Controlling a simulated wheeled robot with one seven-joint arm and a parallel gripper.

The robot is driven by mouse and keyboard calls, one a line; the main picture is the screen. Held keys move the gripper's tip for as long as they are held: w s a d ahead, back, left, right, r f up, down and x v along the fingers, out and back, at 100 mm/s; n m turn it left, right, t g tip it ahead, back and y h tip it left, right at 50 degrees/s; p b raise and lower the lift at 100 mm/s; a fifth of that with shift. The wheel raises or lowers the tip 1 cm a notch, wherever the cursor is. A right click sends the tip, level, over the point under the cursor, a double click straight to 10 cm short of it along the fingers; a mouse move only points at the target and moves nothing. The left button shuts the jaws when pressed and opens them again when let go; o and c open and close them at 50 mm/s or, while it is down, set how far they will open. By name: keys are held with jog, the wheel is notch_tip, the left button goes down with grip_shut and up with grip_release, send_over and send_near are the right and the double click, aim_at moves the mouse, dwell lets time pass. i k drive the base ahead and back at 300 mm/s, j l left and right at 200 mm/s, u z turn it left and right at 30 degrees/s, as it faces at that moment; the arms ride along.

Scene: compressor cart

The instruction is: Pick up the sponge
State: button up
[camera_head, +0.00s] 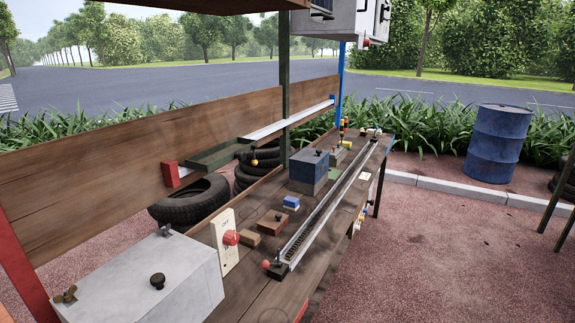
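No object shows clearly as a sponge at this size. A small blue block with a paler lower part (291,202) lies on the wooden bench (255,299), in front of a larger grey-blue box. A small flat green piece (334,174) lies farther back, right of that box. Either might be the sponge; I cannot tell which. My gripper is not in view, so whether it is open or shut does not show.
Two brown blocks (271,222) lie left of a long metal rail (325,212) with a red knob. The grey-blue box (308,172) stands behind. A white switch plate (225,240) and a large grey box (150,280) stand at left. Open ground lies right of the bench.

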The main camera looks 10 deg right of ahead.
aim_at(347, 145)
jog(key=i+l+z, duration=0.6)
jog(key=i, duration=0.2)
jog(key=i+l+z, duration=0.15)
jog(key=i+z, duration=0.45)
jog(key=i, duration=2.15)
jog(key=i+u, duration=0.15)
jog(key=i, duration=0.25)
jog(key=i+l+u, duration=0.15)
jog(key=i, duration=0.3)
jog(key=i+l+u, duration=0.1)
jog(key=i, duration=0.3)
jog(key=i+l+u, duration=0.15)
jog(key=i, duration=0.25)
jog(key=i+l+u, duration=0.1)
jog(key=i+u, duration=0.15)
jog(key=u, duration=0.15)
jog(key=i+l+u, duration=0.15)
jog(key=u, duration=0.3)
jog(key=i+l+u, duration=0.25)
jog(key=u, duration=0.15)
jog(key=i+l+u, duration=0.2)
jog(key=l+u, duration=0.25)
jog(key=i+l+u, duration=0.1)
jog(key=u, duration=0.3)
jog(key=i+l+u, duration=0.2)
jog(key=l+u, duration=0.3)
jog(key=i+l+u, duration=0.1)
jog(key=l+u, duration=0.25)
jog(key=u, duration=0.15)
jog(key=l+u, duration=0.45)
